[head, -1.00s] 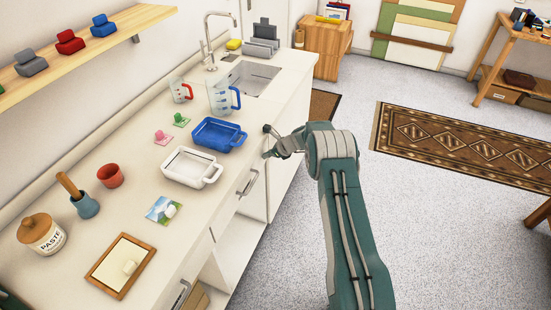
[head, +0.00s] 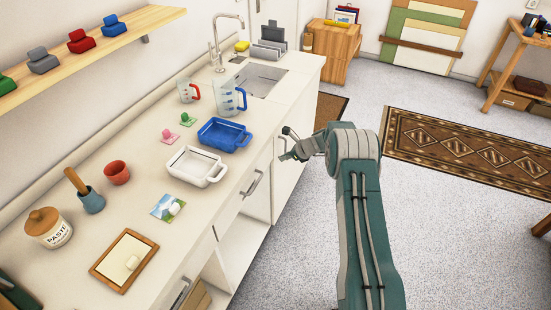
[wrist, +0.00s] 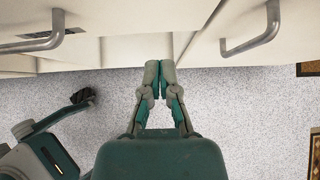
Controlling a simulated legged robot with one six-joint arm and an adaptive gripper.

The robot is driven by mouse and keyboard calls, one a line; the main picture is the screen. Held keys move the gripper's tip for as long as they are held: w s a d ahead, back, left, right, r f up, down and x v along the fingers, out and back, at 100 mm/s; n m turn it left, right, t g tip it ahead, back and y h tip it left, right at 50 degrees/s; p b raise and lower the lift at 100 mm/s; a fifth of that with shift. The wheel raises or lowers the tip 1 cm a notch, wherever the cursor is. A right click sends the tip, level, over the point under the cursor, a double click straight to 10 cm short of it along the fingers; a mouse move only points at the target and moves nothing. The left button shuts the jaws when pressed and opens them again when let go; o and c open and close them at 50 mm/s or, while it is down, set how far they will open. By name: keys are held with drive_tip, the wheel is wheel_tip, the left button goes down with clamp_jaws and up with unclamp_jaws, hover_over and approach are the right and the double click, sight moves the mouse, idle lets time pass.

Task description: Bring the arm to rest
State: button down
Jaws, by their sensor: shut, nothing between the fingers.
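My arm (head: 362,215) reaches forward beside the counter, bent at a grey joint. My gripper (head: 286,143) is at the counter's front edge, to the right of the white dish, and looks small and partly hidden by the arm in the head view. In the wrist view my gripper (wrist: 159,64) has its fingertips together with nothing between them. It points toward the cabinet front, over the speckled floor. I cannot tell whether the tips touch the cabinet.
The counter (head: 150,205) holds a white dish (head: 188,168), a blue dish (head: 222,133), measuring jugs and a framed panel (head: 124,260). Cabinet handles (wrist: 255,35) stick out near my gripper. The floor (head: 450,220) to the right is open, with a patterned rug (head: 470,150).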

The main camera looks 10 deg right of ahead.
drive_tip(key=v, duration=0.8)
drive_tip(key=s+a+r+n+g+h, duration=0.1)
drive_tip(key=s+a+r+n, duration=0.2)
drive_tip(key=s+r+n, duration=0.65)
drive_tip(key=s+a+r+n+h, duration=0.25)
drive_tip(key=s+r, duration=0.35)
drive_tip(key=r, duration=0.9)
drive_tip(key=s+r+n+h, duration=0.2)
drive_tip(key=s+n, duration=0.4)
drive_tip(key=s, duration=0.8)
drive_tip(key=s+r+n+t+h, duration=0.1)
drive_tip(key=s+n, duration=0.5)
drive_tip(key=s, duration=0.8)
drive_tip(key=shift+r+n+t+h, duration=0.3)
drive_tip(key=shift+r+n+h, duration=0.15)
drive_tip(key=shift+r, duration=0.5)
